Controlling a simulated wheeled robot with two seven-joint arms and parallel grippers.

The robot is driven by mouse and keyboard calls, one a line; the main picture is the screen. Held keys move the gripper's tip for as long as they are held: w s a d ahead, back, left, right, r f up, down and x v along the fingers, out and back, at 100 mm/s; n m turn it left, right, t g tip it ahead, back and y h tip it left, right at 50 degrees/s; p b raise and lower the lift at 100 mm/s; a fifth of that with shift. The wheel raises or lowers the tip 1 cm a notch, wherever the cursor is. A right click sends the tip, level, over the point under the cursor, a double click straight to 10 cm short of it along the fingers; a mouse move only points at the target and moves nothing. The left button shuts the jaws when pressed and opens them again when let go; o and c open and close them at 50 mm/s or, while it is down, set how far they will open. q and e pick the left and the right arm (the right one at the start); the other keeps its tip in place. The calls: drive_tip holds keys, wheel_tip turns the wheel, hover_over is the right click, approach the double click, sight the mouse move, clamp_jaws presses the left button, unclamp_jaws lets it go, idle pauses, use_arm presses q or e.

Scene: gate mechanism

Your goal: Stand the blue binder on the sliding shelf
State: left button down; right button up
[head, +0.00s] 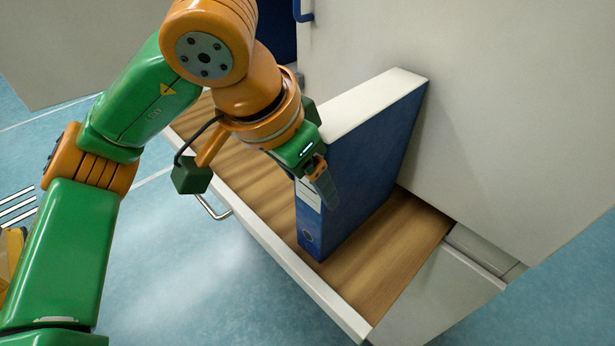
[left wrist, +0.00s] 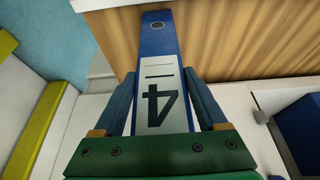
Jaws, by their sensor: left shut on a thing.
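The blue binder (head: 365,165) is upright over the pulled-out sliding shelf (head: 400,245), which has a wooden board and a pale rim. Its lower edge appears to rest on the board, though a tiny gap cannot be ruled out. My left gripper (head: 322,188) is shut on the binder at its spine edge. In the left wrist view the binder's spine (left wrist: 158,45), with a white label and a dark "4", sits between the two fingers of the left gripper (left wrist: 160,95). My right gripper is not in view.
A white cabinet wall (head: 490,110) rises just behind the binder. A metal handle (head: 212,210) sticks out from the shelf's front. Bare board lies on both sides of the binder. A yellow object (head: 10,255) shows at the left edge.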

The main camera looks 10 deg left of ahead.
use_arm(q)
drive_tip(key=shift+w+d, duration=0.15)
drive_tip(key=shift+w, duration=0.15)
unclamp_jaws()
drive_tip(key=shift+f, duration=0.1)
drive_tip(key=shift+s, duration=0.15)
drive_tip(key=p+v, duration=0.1)
drive_tip(key=v, duration=1.1)
drive_tip(key=shift+p, duration=0.4)
